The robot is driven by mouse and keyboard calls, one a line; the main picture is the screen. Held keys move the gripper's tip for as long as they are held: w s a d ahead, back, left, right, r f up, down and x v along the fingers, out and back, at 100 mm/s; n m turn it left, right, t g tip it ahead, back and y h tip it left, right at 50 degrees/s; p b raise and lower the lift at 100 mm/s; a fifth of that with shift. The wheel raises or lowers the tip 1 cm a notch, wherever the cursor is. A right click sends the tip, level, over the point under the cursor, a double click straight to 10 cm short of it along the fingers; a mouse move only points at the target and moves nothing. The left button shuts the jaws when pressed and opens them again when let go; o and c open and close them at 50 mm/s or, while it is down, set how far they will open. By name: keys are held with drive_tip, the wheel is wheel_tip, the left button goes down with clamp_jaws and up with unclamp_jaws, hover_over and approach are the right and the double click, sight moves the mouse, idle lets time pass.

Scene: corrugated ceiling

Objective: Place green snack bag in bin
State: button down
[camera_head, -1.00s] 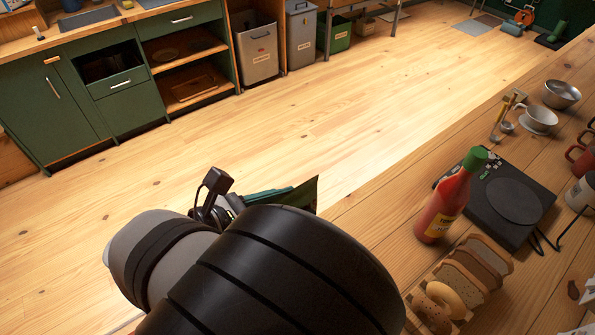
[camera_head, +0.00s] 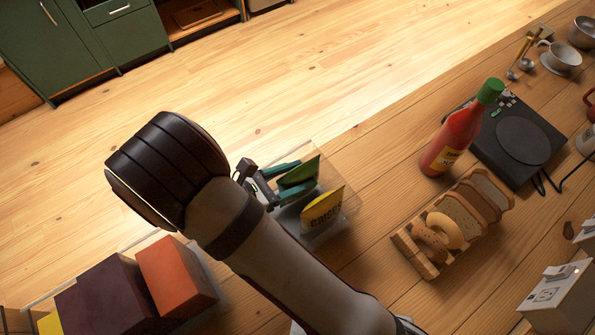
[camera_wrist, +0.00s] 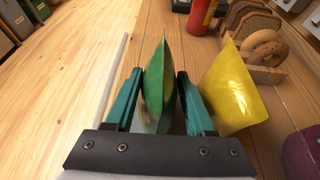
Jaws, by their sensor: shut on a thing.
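The green snack bag (camera_head: 302,172) is held between the two teal fingers of my gripper (camera_head: 288,180). In the wrist view the green bag (camera_wrist: 159,85) stands upright, edge-on, with a finger on each side of my gripper (camera_wrist: 160,95). A clear, see-through bin (camera_head: 352,200) shows faintly around the gripper and a yellow snack bag (camera_head: 323,210) at the near edge of the table. The yellow bag (camera_wrist: 231,88) is just right of the right finger in the wrist view. I cannot tell whether the green bag touches the bin floor.
Dark purple (camera_head: 105,300) and orange (camera_head: 176,275) boxes stand at the lower left. A bread rack (camera_head: 425,258), a red sauce bottle (camera_head: 462,127) and a black hot plate (camera_head: 510,140) are to the right. Bare wooden table (camera_head: 385,185) lies between bin and bottle.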

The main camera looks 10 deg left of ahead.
drive_tip(key=c, duration=0.5)
unclamp_jaws()
drive_tip(key=shift+f, duration=0.1)
